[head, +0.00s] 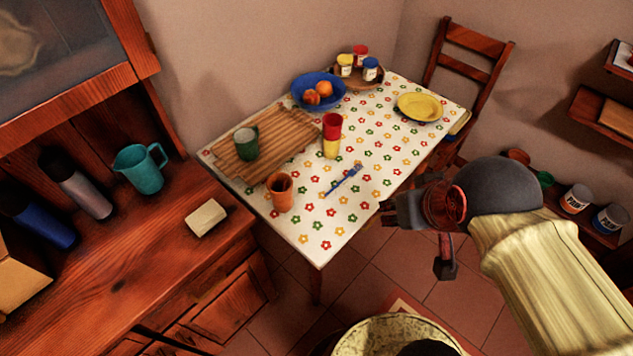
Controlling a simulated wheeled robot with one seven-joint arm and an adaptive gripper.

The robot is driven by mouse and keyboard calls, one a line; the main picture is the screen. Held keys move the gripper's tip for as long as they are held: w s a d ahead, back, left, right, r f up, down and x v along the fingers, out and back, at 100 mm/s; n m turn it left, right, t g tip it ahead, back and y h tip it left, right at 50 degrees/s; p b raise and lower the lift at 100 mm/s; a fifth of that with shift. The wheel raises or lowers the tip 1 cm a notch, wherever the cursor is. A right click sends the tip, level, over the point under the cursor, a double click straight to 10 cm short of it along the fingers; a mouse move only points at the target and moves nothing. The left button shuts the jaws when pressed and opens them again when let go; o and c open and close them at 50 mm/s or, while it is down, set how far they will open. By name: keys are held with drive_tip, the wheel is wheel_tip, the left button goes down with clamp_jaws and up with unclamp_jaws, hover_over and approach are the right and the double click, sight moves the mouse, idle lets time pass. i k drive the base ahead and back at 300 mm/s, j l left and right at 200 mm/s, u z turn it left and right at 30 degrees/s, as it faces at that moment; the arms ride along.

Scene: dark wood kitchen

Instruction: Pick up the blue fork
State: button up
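The blue fork (343,180) lies flat on the flower-patterned white table (325,234). It is right of the orange mug (280,192) and in front of the red and yellow cups. My gripper (388,213) is at the right, beyond the table's right edge in the picture, with its fingers pointing left toward the table. It is apart from the fork. I cannot tell from this angle whether the fingers are open or shut, and I see nothing held in them.
A red cup (332,124) above a yellow cup (331,148), a green mug (246,142) on a slatted wooden mat (285,135), a blue fruit bowl (300,90) and a yellow plate (419,107) share the table. A chair (470,55) stands behind. The table around the fork is clear.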

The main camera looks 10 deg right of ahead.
sight(351, 172)
drive_tip(key=i+j+z, duration=0.1)
drive_tip(key=z, duration=0.25)
drive_tip(key=i+j+z, duration=0.1)
drive_tip(key=j+z, duration=0.4)
drive_tip(key=z, duration=0.15)
drive_tip(key=i, duration=0.05)
